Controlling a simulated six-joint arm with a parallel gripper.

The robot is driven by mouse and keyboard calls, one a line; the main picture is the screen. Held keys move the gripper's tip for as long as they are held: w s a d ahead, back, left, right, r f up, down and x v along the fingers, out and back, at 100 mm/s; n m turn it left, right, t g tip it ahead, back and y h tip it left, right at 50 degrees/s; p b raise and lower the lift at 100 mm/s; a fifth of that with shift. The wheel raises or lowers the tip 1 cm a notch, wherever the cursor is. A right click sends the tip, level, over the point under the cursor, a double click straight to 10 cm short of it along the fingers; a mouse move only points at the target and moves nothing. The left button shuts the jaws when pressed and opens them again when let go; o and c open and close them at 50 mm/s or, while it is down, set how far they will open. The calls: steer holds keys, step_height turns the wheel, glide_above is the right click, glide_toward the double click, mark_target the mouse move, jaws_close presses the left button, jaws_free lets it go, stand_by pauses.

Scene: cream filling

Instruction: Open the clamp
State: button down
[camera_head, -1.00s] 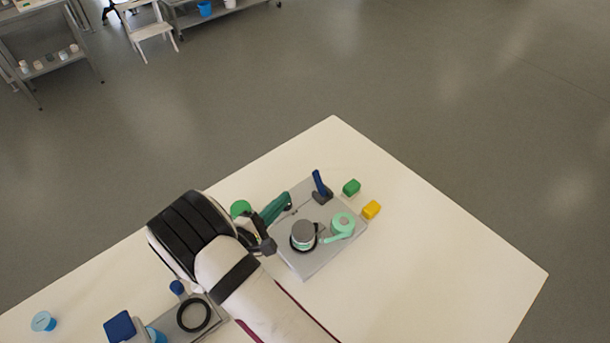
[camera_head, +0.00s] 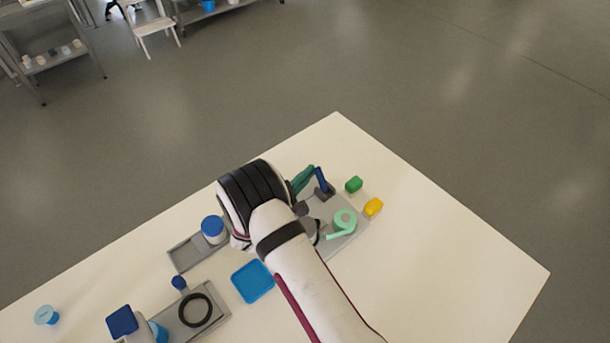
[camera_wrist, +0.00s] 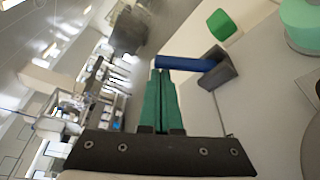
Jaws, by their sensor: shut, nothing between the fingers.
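The clamp shows as a blue lever (camera_head: 321,178) standing up from a small dark grey base (camera_head: 325,192) at the back corner of the grey plate. In the wrist view the blue lever (camera_wrist: 188,63) lies across the picture, with its grey base (camera_wrist: 220,70) at its right end. My gripper (camera_head: 311,170) has green fingers, shut and empty, close beside the upper part of the lever. In the wrist view the tips of my gripper (camera_wrist: 160,72) meet the lever's free end; whether they touch it I cannot tell.
A green block (camera_head: 354,184) and a yellow block (camera_head: 373,207) stand beyond the plate (camera_head: 352,238). A mint ring-shaped part (camera_head: 345,219) lies on it. A blue tray (camera_head: 253,282) and blue-lidded jar (camera_head: 213,229) are left of my arm. The table's right side is clear.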

steer(key=shift+s+d+r, duration=0.2)
steer(key=shift+d+r, duration=0.05)
steer(key=v, duration=1)
steer(key=shift+s+f, duration=0.1)
steer(key=shift+w+a+f, duration=0.1)
steer(key=shift+w+f, duration=0.1)
steer(key=shift+w, duration=0.2)
steer(key=shift+x, duration=5)
